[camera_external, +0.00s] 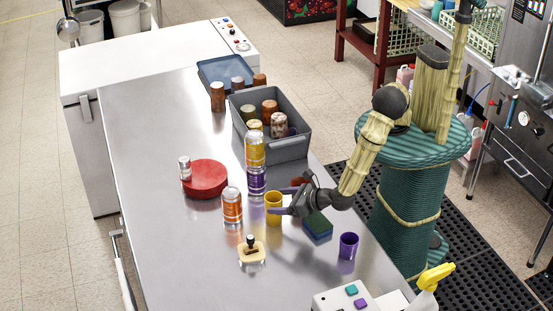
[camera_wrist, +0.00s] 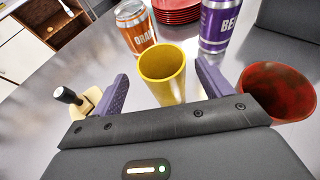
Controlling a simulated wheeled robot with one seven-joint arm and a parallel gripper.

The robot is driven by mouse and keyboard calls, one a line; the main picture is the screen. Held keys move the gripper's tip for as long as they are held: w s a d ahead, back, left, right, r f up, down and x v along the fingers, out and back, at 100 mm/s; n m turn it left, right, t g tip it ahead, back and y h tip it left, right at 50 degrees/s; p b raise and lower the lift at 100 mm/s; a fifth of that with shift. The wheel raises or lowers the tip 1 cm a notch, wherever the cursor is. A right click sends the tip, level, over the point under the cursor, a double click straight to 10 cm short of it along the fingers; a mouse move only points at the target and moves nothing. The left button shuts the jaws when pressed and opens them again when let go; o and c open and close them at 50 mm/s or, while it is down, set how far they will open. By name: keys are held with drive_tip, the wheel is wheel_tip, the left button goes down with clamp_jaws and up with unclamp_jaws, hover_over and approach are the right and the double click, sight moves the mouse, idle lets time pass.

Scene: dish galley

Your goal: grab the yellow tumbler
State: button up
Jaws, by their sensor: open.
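The yellow tumbler (camera_external: 273,208) stands upright on the steel table in the external view, just ahead of my gripper. In the wrist view the yellow tumbler (camera_wrist: 163,76) shows its open, empty mouth, between the two purple fingers and a little beyond them. My gripper (camera_external: 283,202) is low over the table and reaches in from the right. In the wrist view my gripper (camera_wrist: 158,88) is open, with a finger on each side of the tumbler's near part. I cannot tell whether either finger touches it.
An orange can (camera_external: 232,205) stands close left of the tumbler, a purple can (camera_external: 256,180) behind it. A dark red cup (camera_wrist: 280,90) is beside the right finger. A perfume-like bottle (camera_external: 251,250), sponge (camera_external: 317,224) and purple cup (camera_external: 348,246) stand nearer. A grey bin (camera_external: 287,150) is behind.

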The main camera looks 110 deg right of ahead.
sight(269, 200)
drive_tip(key=shift+w+d, duration=0.15)
drive_tip(key=shift+d, duration=0.1)
drive_tip(key=p+x, duration=0.2)
drive_tip(key=x, duration=0.1)
drive_tip(key=shift+w+d, duration=0.15)
drive_tip(key=shift+d, duration=0.2)
drive_tip(key=shift+w+d+f, duration=0.3)
drive_tip(key=shift+w, duration=0.05)
drive_tip(key=shift+c, duration=0.5)
drive_tip(key=c, duration=1)
